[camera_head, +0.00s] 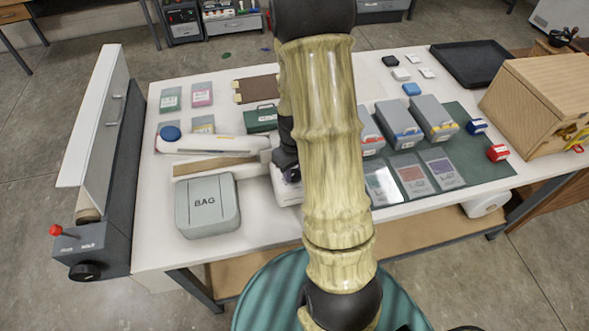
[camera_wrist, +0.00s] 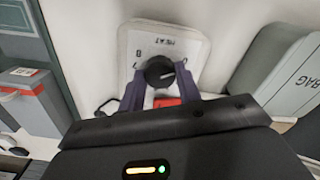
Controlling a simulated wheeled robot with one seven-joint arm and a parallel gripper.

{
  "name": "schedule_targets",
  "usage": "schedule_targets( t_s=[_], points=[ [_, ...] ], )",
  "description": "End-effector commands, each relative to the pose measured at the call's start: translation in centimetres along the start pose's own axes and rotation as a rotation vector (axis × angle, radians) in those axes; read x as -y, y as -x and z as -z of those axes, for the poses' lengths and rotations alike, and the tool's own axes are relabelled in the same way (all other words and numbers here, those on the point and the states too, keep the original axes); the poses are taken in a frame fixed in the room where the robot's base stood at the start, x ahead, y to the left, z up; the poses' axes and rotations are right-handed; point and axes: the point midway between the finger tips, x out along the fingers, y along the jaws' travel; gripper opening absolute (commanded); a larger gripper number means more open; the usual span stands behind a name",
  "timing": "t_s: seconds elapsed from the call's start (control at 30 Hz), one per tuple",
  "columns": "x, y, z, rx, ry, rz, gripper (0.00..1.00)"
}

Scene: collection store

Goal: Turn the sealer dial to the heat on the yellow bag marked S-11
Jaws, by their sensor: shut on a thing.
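In the wrist view the black sealer dial (camera_wrist: 159,71) sits on a white panel (camera_wrist: 137,42) marked HEAT, seen upside down. Its small numbers are too blurred to read. My gripper (camera_wrist: 160,84) is shut on the dial, one dark finger on each side. A red part (camera_wrist: 167,102) shows just below the dial. In the head view the sealer's white arm (camera_head: 215,145) with a blue knob (camera_head: 171,133) lies on the table; my arm hides the dial. A bag with a yellowish label (camera_head: 203,123) lies behind the sealer arm, partly covered; its writing is unreadable.
A grey BAG case (camera_head: 207,205) stands close to the sealer; it also shows in the wrist view (camera_wrist: 283,70). Grey bins (camera_head: 398,125) and several flat bags (camera_head: 411,175) are right of my arm. A wooden cabinet (camera_head: 540,100) stands far right.

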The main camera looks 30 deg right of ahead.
Motion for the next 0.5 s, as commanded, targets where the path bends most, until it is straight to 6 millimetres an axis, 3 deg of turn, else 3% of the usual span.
schedule_targets(
  t_s=[0.5],
  points=[
    [0.02, 0.07, 0.07, -0.001, -0.154, 0.0, 0.11]
  ],
)
